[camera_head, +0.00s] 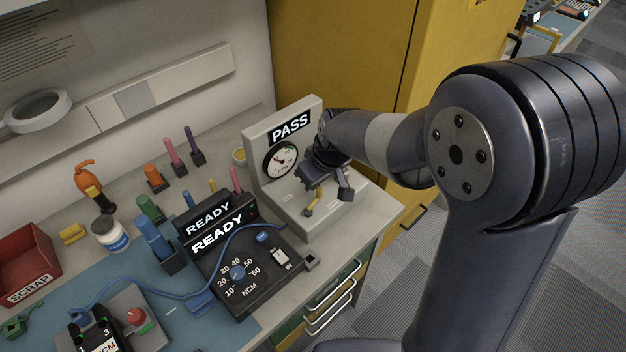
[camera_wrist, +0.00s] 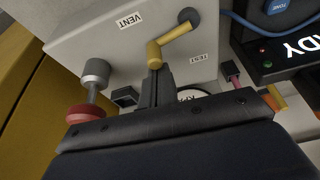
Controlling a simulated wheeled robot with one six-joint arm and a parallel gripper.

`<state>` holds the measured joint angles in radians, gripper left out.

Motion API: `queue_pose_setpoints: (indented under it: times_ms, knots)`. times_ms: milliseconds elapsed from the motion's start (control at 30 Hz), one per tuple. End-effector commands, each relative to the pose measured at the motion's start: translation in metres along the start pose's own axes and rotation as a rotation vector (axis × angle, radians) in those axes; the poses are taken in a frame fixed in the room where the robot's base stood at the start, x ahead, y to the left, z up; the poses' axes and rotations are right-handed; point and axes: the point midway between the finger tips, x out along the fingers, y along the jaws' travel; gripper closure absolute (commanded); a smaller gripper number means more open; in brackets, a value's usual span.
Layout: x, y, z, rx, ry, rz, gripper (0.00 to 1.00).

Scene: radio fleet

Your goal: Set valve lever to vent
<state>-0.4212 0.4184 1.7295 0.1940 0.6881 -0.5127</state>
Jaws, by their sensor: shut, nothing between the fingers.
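The valve lever (camera_head: 313,203) is a yellow handle on the light grey test fixture (camera_head: 338,212). In the wrist view the lever (camera_wrist: 176,38) runs from a dark pivot to a yellow knob, pointing between the VENT label (camera_wrist: 130,20) and another label (camera_wrist: 197,57), which appears to read TEST. My gripper (camera_head: 324,187) is over the fixture's base, just by the lever. In the wrist view the shut fingers (camera_wrist: 156,86) stand right at the lever's knob; whether they touch it I cannot tell. Nothing is held between them.
The fixture's upright panel carries a round gauge (camera_head: 281,159) and a PASS display (camera_head: 290,125). A red-ended cylinder (camera_wrist: 88,108) sits left of the fingers in the wrist view. A black READY unit (camera_head: 245,265) stands left of the fixture. A yellow cabinet (camera_head: 335,50) rises behind.

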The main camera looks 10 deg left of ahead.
Motion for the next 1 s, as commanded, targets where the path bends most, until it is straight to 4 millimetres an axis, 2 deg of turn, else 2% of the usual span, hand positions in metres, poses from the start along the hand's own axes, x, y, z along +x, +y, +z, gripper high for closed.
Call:
queue_pose_setpoints:
  times_ms: [500, 1000]
  knots:
    - [0.000, -0.016, 0.002, -0.002, -0.001, -0.002, 1.00]
    - [0.002, -0.015, -0.003, 0.000, 0.000, -0.001, 1.00]
